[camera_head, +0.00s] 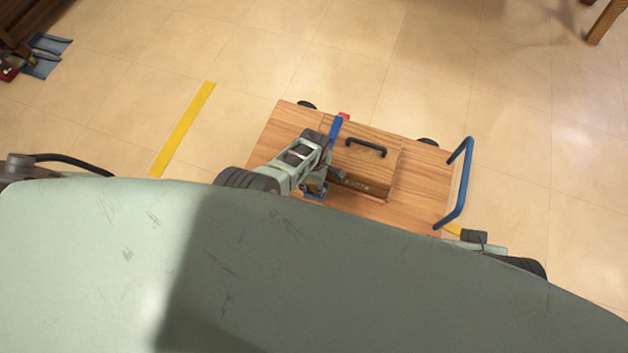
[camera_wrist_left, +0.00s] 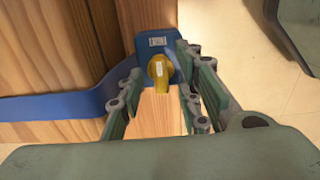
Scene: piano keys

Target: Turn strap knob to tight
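The yellow strap knob (camera_wrist_left: 160,72) sits on a blue plate (camera_wrist_left: 155,42) with a small white label. The blue strap (camera_wrist_left: 55,105) runs from the plate to the left along the wood; it also shows in the head view (camera_head: 336,128) over the wooden box (camera_head: 372,165). My left gripper (camera_wrist_left: 160,82) is open, with one finger on each side of the knob and visible gaps to it. In the head view my left gripper (camera_head: 316,188) hides the knob. My right gripper (camera_head: 474,237) shows only partly at the right, its fingers unclear.
The box has a black handle (camera_head: 366,147) and stands on a wooden cart (camera_head: 425,190) with a blue push handle (camera_head: 466,185). A yellow floor line (camera_head: 183,128) lies to the left. My own body hides the near area.

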